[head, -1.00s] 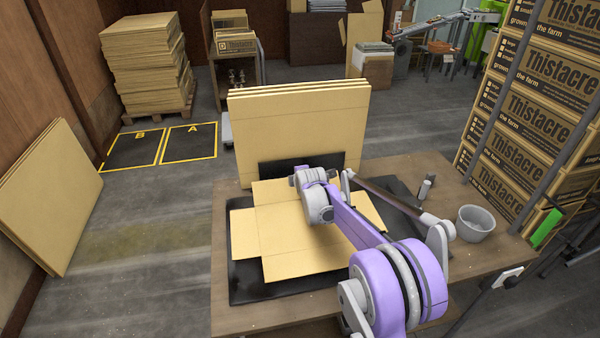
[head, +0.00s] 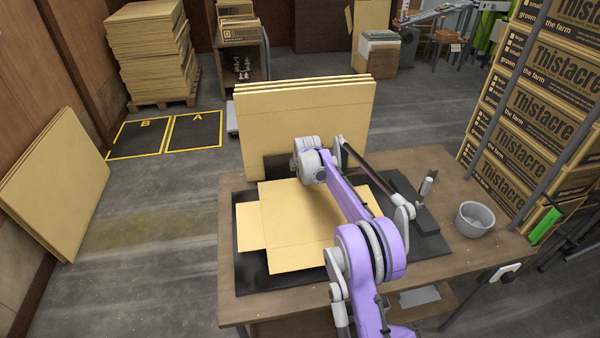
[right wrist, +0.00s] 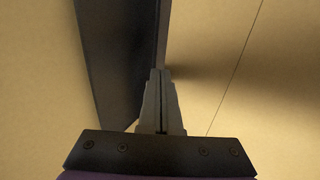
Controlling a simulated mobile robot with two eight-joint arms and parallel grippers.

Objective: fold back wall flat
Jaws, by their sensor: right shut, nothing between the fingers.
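The tan cardboard blank (head: 290,240) lies open on a black mat (head: 250,276) on the table, with a flat flap (head: 250,226) on its left. My purple right arm crosses its right part and hides it, so I cannot tell whether its back wall (head: 275,190) is fully flat. My right gripper is hidden behind its wrist in the head view, near the blank's back edge. In the right wrist view the gripper (right wrist: 160,75) is shut and empty, its tips beside a cardboard edge, with a creased panel (right wrist: 220,60) on the right. My left gripper is out of view.
Several upright cardboard sheets (head: 300,110) stand close behind the blank. A grey bowl (head: 475,217) and a small upright device (head: 426,188) sit on the table's right. Stacked printed boxes (head: 540,100) stand at the right. The table's front left is clear.

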